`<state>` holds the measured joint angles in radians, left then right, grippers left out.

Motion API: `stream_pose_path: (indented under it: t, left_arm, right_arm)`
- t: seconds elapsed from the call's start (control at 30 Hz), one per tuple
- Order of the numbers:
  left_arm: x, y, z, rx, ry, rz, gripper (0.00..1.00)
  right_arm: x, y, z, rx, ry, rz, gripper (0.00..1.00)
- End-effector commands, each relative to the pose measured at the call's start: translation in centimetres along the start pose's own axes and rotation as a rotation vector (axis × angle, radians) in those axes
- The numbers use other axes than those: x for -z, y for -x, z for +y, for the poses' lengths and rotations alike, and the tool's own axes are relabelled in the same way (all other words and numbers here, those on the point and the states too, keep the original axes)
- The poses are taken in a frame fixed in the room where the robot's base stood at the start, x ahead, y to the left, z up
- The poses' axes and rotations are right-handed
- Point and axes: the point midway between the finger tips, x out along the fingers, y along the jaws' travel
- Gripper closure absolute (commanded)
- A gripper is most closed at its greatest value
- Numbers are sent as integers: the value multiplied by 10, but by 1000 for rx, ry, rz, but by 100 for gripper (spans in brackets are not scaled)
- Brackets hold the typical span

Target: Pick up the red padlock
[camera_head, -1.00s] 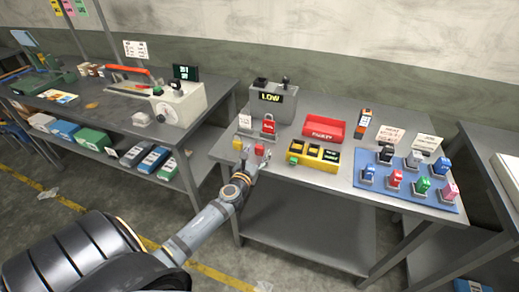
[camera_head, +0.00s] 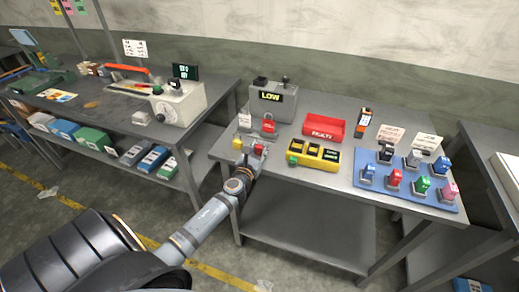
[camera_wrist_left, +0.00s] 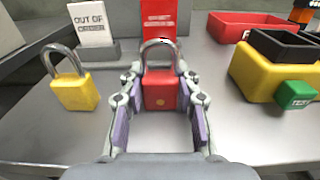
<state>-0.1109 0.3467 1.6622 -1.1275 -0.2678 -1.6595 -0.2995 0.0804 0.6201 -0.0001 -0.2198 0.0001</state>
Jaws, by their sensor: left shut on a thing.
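The red padlock (camera_wrist_left: 160,92) has a grey shackle and stands upright in the left wrist view. In the head view the red padlock (camera_head: 259,148) shows small, near the front left of the middle table. My left gripper (camera_head: 255,155) reaches it from the front. In the left wrist view the fingers of my left gripper (camera_wrist_left: 161,86) are on both sides of its body, shut on it. Whether it touches the tabletop is hard to tell. A yellow padlock (camera_wrist_left: 76,92) stands to its left, apart. My right gripper is not in view.
Behind the padlock stand an "out of order" sign (camera_wrist_left: 92,24) and a red sign (camera_wrist_left: 158,16). A yellow box (camera_head: 314,155) with a green block is to the right, a red tray (camera_head: 324,128) behind it. A blue mat (camera_head: 377,194) holds several coloured pieces.

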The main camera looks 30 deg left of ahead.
Motion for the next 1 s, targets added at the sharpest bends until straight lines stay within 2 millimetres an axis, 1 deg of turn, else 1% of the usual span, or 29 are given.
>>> stream_pose_path:
  t: [0.17, 0.27, 0.37, 0.47, 0.53, 0.6, 0.63, 0.67, 0.7, 0.8, 0.9, 1.0]
  left_arm:
    - [-7, 0, 0, 0, 0, -1, 100]
    - [-20, 1, 0, 0, 0, -1, 100]
    - [-42, 2, 0, 0, 1, -2, 100]
    - [-62, 24, -8, 2, 2, 0, 100]
    - [-82, 40, -14, 3, 3, 0, 100]
    - [-98, 56, -20, 3, 2, 0, 100]
    - [-95, 65, -24, 3, 4, 2, 100]
    - [-97, 74, -27, 2, 5, 2, 100]
    - [-100, 84, -31, 1, 5, 2, 100]
    - [-110, 106, -40, 0, 4, 2, 100]
    - [-116, 122, -46, -1, 5, 2, 100]
    - [-121, 132, -50, 0, 4, 1, 100]
  right_arm:
    - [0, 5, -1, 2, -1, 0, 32]
    - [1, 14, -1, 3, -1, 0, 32]
    - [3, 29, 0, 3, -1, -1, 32]
    - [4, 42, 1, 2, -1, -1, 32]
    - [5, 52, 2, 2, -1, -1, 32]
    - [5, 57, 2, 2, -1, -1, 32]
    - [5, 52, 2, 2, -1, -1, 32]
    - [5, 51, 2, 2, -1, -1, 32]
    - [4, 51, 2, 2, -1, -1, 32]
    - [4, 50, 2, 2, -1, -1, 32]
    - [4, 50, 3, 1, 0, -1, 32]
    - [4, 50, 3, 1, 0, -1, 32]
